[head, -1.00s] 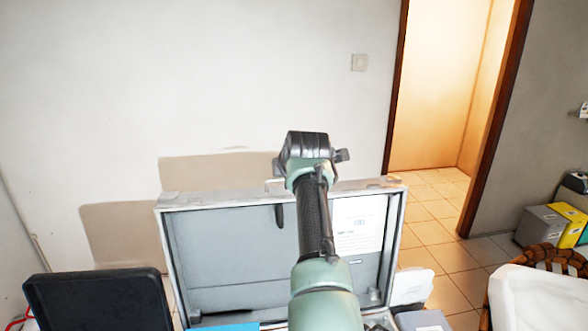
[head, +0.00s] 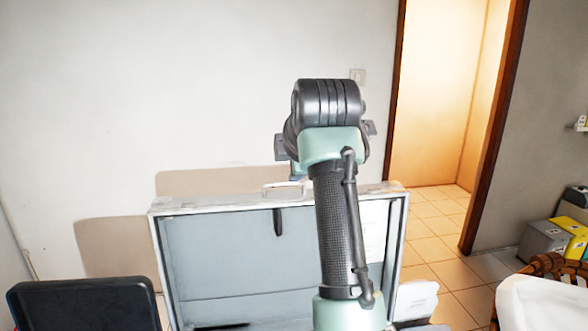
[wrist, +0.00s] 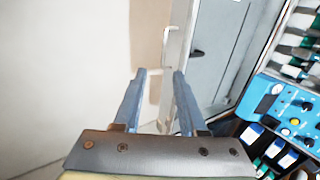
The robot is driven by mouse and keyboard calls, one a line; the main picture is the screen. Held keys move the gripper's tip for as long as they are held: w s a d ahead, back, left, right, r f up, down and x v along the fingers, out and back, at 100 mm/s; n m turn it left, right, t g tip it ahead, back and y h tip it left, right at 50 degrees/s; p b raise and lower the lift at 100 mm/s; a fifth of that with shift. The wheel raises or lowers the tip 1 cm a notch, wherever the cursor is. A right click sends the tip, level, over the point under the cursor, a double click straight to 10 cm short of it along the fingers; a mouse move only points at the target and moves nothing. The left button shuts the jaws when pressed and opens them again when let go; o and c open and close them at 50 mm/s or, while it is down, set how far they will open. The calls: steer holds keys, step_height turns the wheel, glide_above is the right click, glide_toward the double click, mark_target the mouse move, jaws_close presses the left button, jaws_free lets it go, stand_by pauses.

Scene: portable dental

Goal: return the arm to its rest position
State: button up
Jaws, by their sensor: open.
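My arm (head: 338,225) rises in the middle of the head view, in front of the open case, with its dark upper end raised above the case lid. My gripper (wrist: 159,76) shows in the wrist view, with two blue-grey fingers apart and nothing between them. In the head view its fingers cannot be made out behind the arm. In the wrist view the fingers point towards the edge of the case lid (wrist: 178,50) and the pale wall.
The open grey case (head: 240,255) stands ahead, its lid upright. In the wrist view a blue control panel (wrist: 290,112) and several bottles lie at the right. A black panel (head: 82,303) is front left, a white-covered chair (head: 540,303) front right. A doorway opens behind at right.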

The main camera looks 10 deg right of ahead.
stand_by(0.3)
steer(key=s+a+r+m+t, duration=0.7)
steer(key=a+r+m+t, duration=0.15)
steer(key=r, duration=0.25)
steer(key=s+a+r+m+t, duration=0.1)
steer(key=s+r+m+t, duration=0.3)
steer(key=s, duration=0.6)
steer(key=s+a+r+m+t, duration=0.1)
steer(key=s+r+m+t, duration=0.3)
steer(key=s, duration=0.7)
steer(key=shift+a+r+m, duration=0.35)
steer(key=shift+r+m, duration=0.2)
steer(key=shift+r, duration=0.3)
